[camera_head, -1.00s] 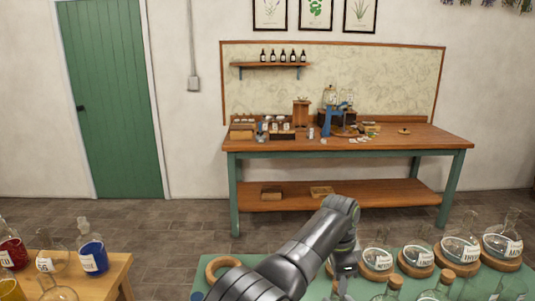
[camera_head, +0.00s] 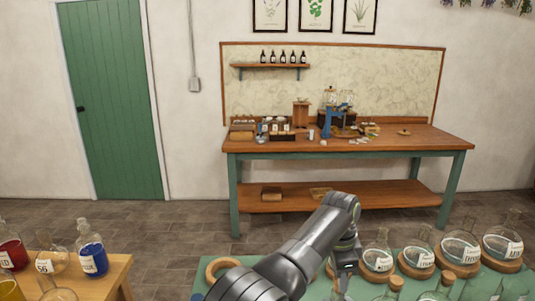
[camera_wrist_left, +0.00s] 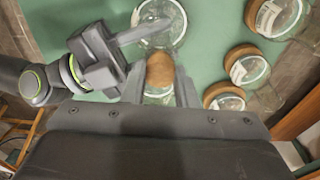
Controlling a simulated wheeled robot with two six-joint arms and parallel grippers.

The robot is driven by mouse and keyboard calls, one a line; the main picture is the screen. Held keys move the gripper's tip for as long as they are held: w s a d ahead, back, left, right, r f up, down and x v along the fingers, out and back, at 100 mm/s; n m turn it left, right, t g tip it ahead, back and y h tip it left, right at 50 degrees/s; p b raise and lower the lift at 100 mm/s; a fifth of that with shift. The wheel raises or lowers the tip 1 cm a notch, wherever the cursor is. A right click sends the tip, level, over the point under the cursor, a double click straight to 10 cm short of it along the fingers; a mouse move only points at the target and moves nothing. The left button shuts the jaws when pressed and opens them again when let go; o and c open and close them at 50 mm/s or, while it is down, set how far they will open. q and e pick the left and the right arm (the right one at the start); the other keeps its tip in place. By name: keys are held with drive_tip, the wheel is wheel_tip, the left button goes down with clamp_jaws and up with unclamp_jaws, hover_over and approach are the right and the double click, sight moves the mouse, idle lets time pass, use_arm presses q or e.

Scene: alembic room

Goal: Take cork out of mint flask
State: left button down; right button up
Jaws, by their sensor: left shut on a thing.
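My left gripper (camera_head: 346,272) comes down over the green table in the head view. In the left wrist view my left gripper (camera_wrist_left: 160,82) is shut on a brown cork (camera_wrist_left: 160,68). A clear round flask (camera_wrist_left: 162,38) with a pale label lies just beyond the cork; its label is unreadable, so I cannot tell that it is the mint flask. More glass shows just below the cork, and I cannot tell whether the cork still sits in a neck. My right gripper (camera_wrist_left: 132,52) reaches in from the left, with a finger across the flask; its opening is unclear.
Several labelled flasks on cork rings (camera_head: 377,259) stand on the green table (camera_head: 232,261) close to the right of my left gripper. An empty cork ring (camera_head: 222,268) lies at left. A wooden table (camera_head: 112,275) with coloured flasks stands farther left.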

use_arm(q)
drive_tip(key=shift+r, duration=1.75)
use_arm(e)
drive_tip(key=o, duration=1)
drive_tip(key=shift+s, duration=0.1)
